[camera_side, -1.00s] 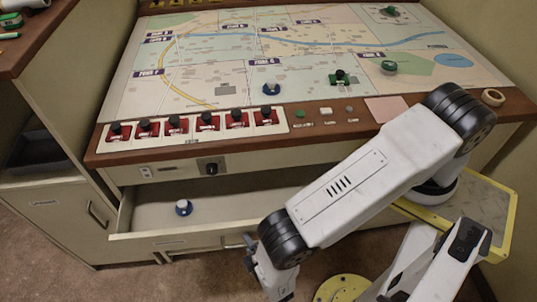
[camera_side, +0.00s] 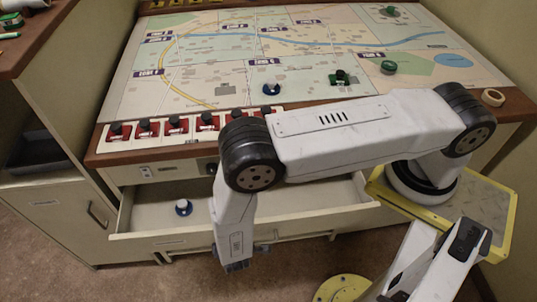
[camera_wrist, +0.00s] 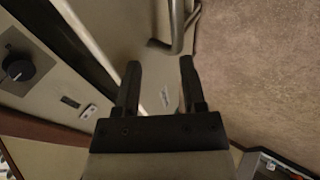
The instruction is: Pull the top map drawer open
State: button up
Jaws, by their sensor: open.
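The top map drawer (camera_side: 130,222) stands open below the console, its inside showing. Its bar handle (camera_side: 305,239) runs along the lower front, partly hidden behind my arm. In the wrist view a metal handle (camera_wrist: 177,25) shows at the top, beyond the fingertips. My gripper (camera_side: 237,266) hangs pointing down in front of the drawer front. In the wrist view my gripper (camera_wrist: 158,66) has its two dark fingers apart with nothing between them. I cannot tell how far the fingertips are from the handle.
The map board (camera_side: 300,60) above carries green and blue pieces. Red switches (camera_side: 145,128) line its front edge. A black knob (camera_wrist: 18,68) is on the panel.

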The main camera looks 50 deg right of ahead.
jog(key=s+d+r+g+y, duration=0.1)
jog(key=s+d+r+g, duration=0.2)
jog(key=s+r+g, duration=0.1)
jog(key=shift+s+d+r+m+g+y, duration=0.3)
jog(key=shift+s+d+r+g, duration=0.1)
jog(key=shift+s+r, duration=0.4)
jog(key=shift+f, duration=0.1)
jog(key=shift+w+d+f, duration=0.15)
jog(key=shift+w+f, duration=0.05)
jog(key=shift+f, duration=1.05)
jog(key=shift+w+d+f, duration=0.2)
jog(key=shift+f, duration=1)
jog(key=shift+w+d+f, duration=0.15)
jog(key=shift+w+f, duration=0.05)
jog(key=shift+f, duration=1.05)
jog(key=shift+c, duration=0.3)
grip_shut()
